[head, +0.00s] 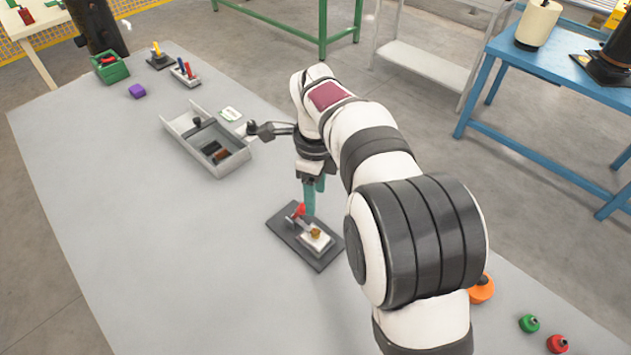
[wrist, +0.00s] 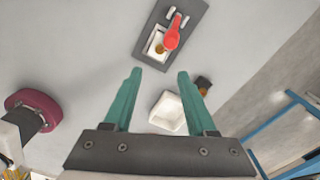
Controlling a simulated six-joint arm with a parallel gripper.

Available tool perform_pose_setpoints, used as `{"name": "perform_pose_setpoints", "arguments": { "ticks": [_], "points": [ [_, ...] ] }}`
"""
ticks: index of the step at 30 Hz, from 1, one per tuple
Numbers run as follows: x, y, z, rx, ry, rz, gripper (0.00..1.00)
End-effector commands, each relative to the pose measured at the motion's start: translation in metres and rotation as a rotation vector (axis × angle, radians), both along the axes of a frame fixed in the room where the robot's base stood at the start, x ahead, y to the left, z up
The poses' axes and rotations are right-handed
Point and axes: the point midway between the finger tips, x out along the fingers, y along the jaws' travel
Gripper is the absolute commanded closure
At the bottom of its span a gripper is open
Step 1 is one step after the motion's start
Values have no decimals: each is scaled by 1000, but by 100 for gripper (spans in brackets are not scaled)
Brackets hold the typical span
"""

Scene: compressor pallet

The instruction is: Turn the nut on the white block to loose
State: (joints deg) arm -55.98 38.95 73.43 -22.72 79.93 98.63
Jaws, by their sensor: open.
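The white block (head: 318,241) sits on a dark base plate (head: 290,247) on the grey table. A small brass-coloured nut (head: 315,232) is on top of the block. A red-handled piece (head: 299,210) stands beside the block on the plate. In the wrist view, the white block (wrist: 152,42) shows partly behind the red piece (wrist: 172,36), with the nut (wrist: 159,49) at its lower part. My gripper (wrist: 160,74) is open, with two teal fingers and nothing between their tips. In the head view, one teal finger (head: 309,197) hangs close above the plate; contact cannot be told.
A grey open tray (head: 180,137) with dark parts is at left. Orange (head: 481,290), green (head: 529,323) and red (head: 557,343) knobs lie front right. The table's left side is clear.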

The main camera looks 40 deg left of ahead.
Motion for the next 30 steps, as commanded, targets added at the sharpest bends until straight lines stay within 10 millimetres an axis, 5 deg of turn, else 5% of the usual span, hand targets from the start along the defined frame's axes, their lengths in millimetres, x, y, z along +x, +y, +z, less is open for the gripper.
{"name": "perform_pose_setpoints", "arguments": {
  "ticks": [6,16,24,27,30],
  "points": [
    [0,0,29,0,-1,1,43],
    [-2,-1,31,-3,-16,45,44],
    [-51,-26,24,-122,-352,1290,44],
    [-63,-29,22,-149,-406,1521,44],
    [-64,-29,20,-154,-412,1557,44]
  ]
}}
